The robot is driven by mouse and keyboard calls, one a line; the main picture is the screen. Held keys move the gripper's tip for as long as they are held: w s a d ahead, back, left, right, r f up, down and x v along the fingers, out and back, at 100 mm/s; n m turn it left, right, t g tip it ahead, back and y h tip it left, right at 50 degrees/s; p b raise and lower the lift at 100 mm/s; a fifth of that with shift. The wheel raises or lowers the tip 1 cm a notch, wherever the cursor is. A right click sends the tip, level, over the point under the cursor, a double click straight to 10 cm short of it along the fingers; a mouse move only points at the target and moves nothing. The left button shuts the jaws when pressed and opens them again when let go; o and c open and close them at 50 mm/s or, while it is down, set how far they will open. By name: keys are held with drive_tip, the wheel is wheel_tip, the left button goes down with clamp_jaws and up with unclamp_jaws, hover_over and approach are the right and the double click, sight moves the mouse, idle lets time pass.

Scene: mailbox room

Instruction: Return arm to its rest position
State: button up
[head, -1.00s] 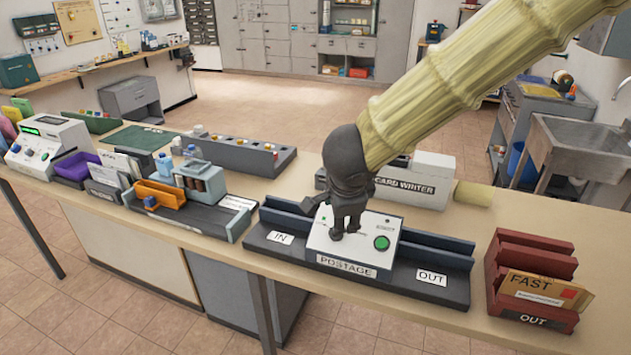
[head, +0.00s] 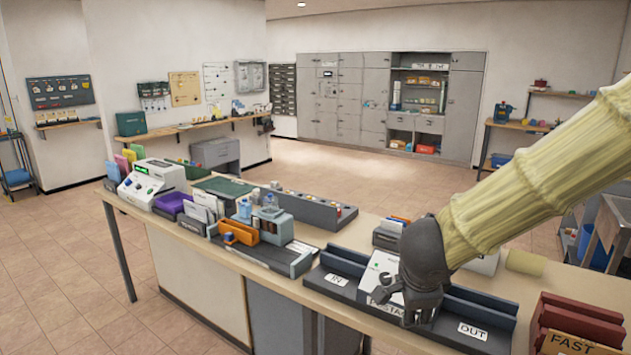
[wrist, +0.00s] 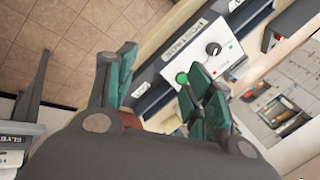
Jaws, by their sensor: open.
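My gripper (head: 396,298) hangs at the end of my pale yellow arm, over the postage machine (head: 377,268) on the counter. In the wrist view my gripper (wrist: 160,85) has its two green-padded fingers spread apart with nothing between them. The white postage machine (wrist: 212,50), with its black knob and green button, lies beyond the fingers and apart from them. In the head view my gripper hides much of the machine's front and part of its label.
The IN tray (head: 338,279) and OUT tray (head: 472,331) flank the machine. A red rack (head: 580,322) with a FAST envelope (head: 566,345) stands at the right. An orange bin (head: 236,232) and several bottles stand left. Grey lockers (head: 345,105) line the far wall; the floor between is open.

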drive_tip(key=s+d+f+n+g, duration=0.1)
drive_tip(key=s+d+f+n, duration=0.15)
drive_tip(key=f, duration=0.65)
drive_tip(key=s+d+f+n+h, duration=0.1)
drive_tip(key=f+n, duration=0.2)
drive_tip(key=f, duration=0.6)
drive_tip(key=s+d+f+n+g, duration=0.1)
drive_tip(key=f+n, duration=0.2)
drive_tip(key=f, duration=0.6)
drive_tip(key=s+f+n+g+y, duration=0.2)
drive_tip(key=s+f+n, duration=0.7)
drive_tip(key=s+f, duration=1.1)
drive_tip(key=s+g, duration=0.2)
drive_tip(key=s, duration=0.2)
drive_tip(key=shift+s+a+f, duration=0.25)
drive_tip(key=shift+s+f, duration=0.05)
drive_tip(key=shift+f, duration=0.05)
